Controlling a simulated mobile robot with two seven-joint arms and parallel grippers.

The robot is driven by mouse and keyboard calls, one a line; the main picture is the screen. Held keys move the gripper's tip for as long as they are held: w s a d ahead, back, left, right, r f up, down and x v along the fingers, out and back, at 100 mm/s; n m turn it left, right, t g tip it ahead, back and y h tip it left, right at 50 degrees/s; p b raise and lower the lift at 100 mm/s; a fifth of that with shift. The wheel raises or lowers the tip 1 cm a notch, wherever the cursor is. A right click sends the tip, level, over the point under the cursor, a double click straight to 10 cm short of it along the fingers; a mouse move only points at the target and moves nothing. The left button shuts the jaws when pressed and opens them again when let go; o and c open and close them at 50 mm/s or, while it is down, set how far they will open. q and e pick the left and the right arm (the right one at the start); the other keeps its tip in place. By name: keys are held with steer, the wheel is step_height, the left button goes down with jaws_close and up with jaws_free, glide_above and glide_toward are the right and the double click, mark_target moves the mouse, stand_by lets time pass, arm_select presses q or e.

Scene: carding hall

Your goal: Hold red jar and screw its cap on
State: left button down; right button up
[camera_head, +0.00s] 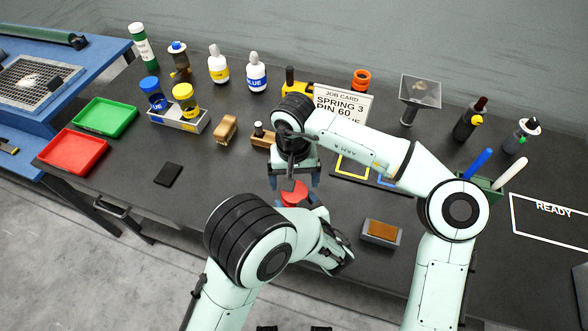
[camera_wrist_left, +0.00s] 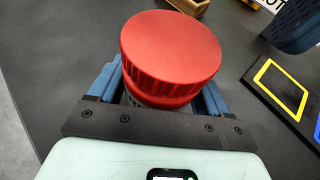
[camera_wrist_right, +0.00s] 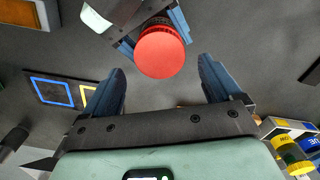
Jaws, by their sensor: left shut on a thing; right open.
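The red jar stands in my left gripper (camera_head: 308,204), whose blue fingers close on its body from both sides. In the left wrist view a wide, ridged red cap (camera_wrist_left: 170,45) sits on top of the jar; only a small part of the jar's body shows below it between the fingers. I cannot tell how tight the cap is. The cap also shows in the head view (camera_head: 293,191) and in the right wrist view (camera_wrist_right: 160,54). My right gripper (camera_wrist_right: 162,68) is open and empty, pointing down over the cap, fingers apart from it.
A block with a brown top (camera_head: 381,232) lies right of the jar. A job card (camera_head: 343,103) and a framed mat (camera_head: 352,167) are behind. A rack with blue and yellow jars (camera_head: 180,119) stands left.

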mark_target(295, 191)
steer(key=shift+f, duration=2.1)
steer(key=c, duration=1.1)
steer(key=m, duration=0.6)
steer(key=o, duration=1.2)
arm_select(q)
steer(key=shift+a, duration=0.15)
arm_select(e)
steer(key=shift+s+d, duration=0.1)
